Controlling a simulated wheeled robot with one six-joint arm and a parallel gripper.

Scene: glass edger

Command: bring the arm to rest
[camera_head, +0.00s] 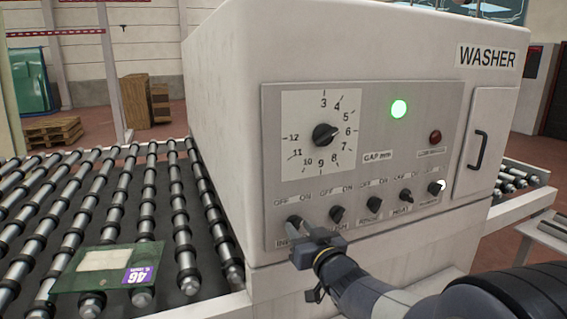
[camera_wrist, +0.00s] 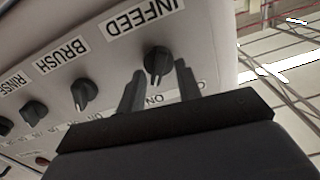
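My gripper (camera_head: 306,236) is at the lower left of the washer's control panel (camera_head: 380,150), at the INFEED knob. In the wrist view my gripper (camera_wrist: 160,90) has its two fingers apart, one on each side of the black INFEED knob (camera_wrist: 157,60). A gap shows between the knob and each finger, so the fingers do not appear to clasp it. My arm (camera_head: 365,290) reaches in from the lower right of the head view. The gripper hides part of the INFEED label and knob in the head view.
To the right are the BRUSH knob (camera_head: 337,214) and several more knobs. Above are a gap dial (camera_head: 325,135), a lit green lamp (camera_head: 399,109) and a dark red button (camera_head: 435,137). A roller conveyor (camera_head: 180,215) carries a glass sheet (camera_head: 75,281) at left. A door handle (camera_head: 477,150) projects at right.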

